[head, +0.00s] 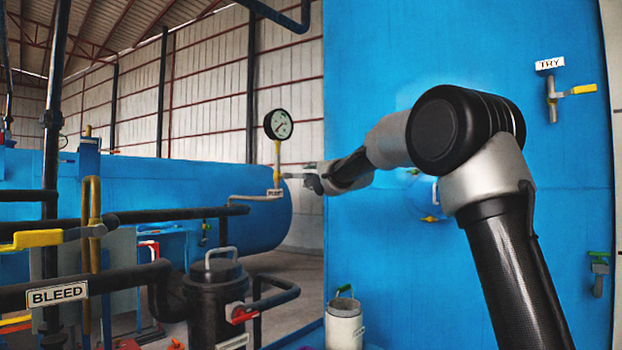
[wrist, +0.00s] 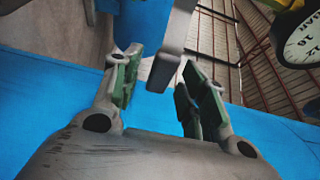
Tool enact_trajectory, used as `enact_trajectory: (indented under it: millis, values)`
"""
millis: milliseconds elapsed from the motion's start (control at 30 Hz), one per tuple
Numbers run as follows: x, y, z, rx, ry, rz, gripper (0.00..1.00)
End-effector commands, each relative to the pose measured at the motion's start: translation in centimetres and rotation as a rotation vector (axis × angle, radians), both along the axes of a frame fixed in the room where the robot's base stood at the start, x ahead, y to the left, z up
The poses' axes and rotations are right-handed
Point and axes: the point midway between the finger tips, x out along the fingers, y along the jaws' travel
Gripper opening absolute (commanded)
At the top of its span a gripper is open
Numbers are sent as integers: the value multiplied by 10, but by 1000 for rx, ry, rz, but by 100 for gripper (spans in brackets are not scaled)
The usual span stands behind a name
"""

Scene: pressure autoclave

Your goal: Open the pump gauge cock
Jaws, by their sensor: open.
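The pump gauge (head: 278,124) is a round white dial with a black rim on a thin yellow stem, above a plate (head: 276,192) that appears to read PUMP. Its cock has a grey lever (head: 292,175) sticking out to the right toward my gripper (head: 314,180). In the wrist view my gripper (wrist: 160,95) is open, and a grey bar (wrist: 172,55), apparently this lever, reaches down between the green-padded fingers, with gaps visible on both sides. I cannot tell whether either finger touches it. Part of the gauge dial (wrist: 302,48) shows at upper right.
A blue panel (head: 370,60) stands behind my arm, with a TRY valve (head: 552,100) at right. A BLEED pipe with a yellow-handled valve (head: 38,239) is at left.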

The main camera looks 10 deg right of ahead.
Motion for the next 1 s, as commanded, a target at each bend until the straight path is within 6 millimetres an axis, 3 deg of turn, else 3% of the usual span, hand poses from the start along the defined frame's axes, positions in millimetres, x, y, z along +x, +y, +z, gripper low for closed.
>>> enact_trajectory:
  millis: [167,433,667,1000]
  values:
    - [15,3,0,0,1,0,43]
    - [16,4,0,0,1,-1,43]
    - [16,4,0,0,1,-1,1]
    - [16,3,1,-14,-7,-1,0]
